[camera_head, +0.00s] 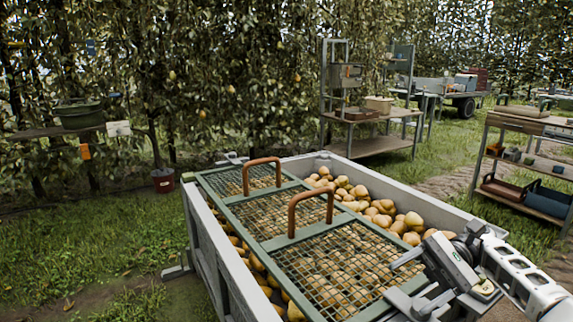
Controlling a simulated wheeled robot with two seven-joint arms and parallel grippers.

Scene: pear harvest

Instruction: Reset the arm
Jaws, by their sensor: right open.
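A large grey bin (208,238) full of yellow-brown pears (385,212) stands in front of me. A green-framed mesh lid (275,242) with two brown arched handles (262,175) lies over its left and middle part. Pears show through the mesh and lie uncovered along the right side. My right gripper (395,278) comes in from the lower right, over the near right corner of the lid. Its two fingers are apart and nothing is seen between them. I cannot tell whether it touches the lid. My left gripper is out of view.
A workbench (372,146) with boxes stands behind the bin. A shelf rack (525,165) with trays and crates is at the right. A cart (460,95) stands further back. A dark red bucket (163,180) sits by the trees at left. Open grass (90,240) lies left of the bin.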

